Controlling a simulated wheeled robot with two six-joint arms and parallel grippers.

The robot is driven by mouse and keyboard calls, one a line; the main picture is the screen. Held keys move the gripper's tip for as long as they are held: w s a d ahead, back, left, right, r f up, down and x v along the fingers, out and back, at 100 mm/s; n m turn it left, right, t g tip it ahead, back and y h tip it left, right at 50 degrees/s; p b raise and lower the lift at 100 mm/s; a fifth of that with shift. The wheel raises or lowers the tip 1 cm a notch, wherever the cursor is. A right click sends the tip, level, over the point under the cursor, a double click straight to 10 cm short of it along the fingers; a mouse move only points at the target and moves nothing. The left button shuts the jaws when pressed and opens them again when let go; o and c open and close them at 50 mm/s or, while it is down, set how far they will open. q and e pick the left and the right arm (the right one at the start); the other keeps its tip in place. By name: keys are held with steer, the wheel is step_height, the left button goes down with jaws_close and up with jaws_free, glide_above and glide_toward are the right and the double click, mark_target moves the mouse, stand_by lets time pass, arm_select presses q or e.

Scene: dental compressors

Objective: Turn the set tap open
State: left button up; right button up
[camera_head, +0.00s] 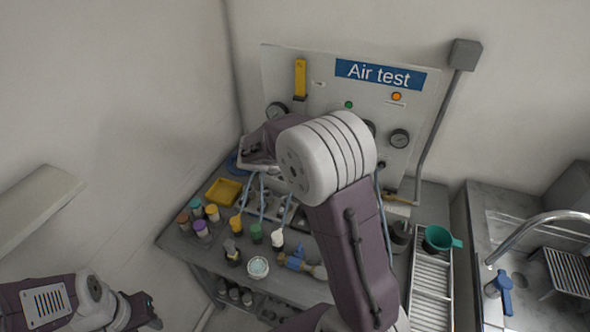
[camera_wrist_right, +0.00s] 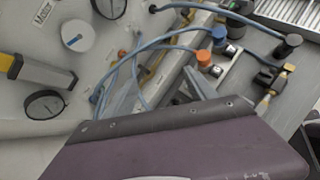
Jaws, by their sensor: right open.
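I cannot tell for certain which fitting is the set tap. A blue-handled valve with a brass end (camera_head: 295,260) lies at the front of the bench. In the right wrist view a small black and brass fitting (camera_wrist_right: 268,82) sits at the end of a blue hose. My right gripper (camera_head: 256,150) is in front of the test panel, left of its middle, open and largely hidden by its own arm.
The "Air test" panel (camera_head: 430,110) carries gauges (camera_head: 399,138) and a yellow-topped device (camera_head: 300,75). The bench holds a yellow tray (camera_head: 222,191), coloured-cap bottles, a white bowl (camera_head: 258,267) and hoses.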

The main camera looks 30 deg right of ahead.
steer(key=w+f+n+t+h+b, duration=0.3)
steer(key=w+n, duration=0.2)
steer(key=w, duration=0.8)
steer(key=a+f+n+b, duration=0.1)
steer(key=a+f+n, duration=0.15)
steer(key=f, duration=0.45)
steer(key=shift+m+t, duration=0.3)
steer(key=shift+m, duration=0.15)
steer(key=x, duration=0.5)
steer(key=w+x, duration=0.1)
steer(key=x, duration=0.2)
steer(key=shift+w+a+f, duration=0.1)
steer(key=shift+a, duration=0.15)
arm_select(q)
step_height(320, 180, down, 5)
steer(key=shift+w, duration=0.1)
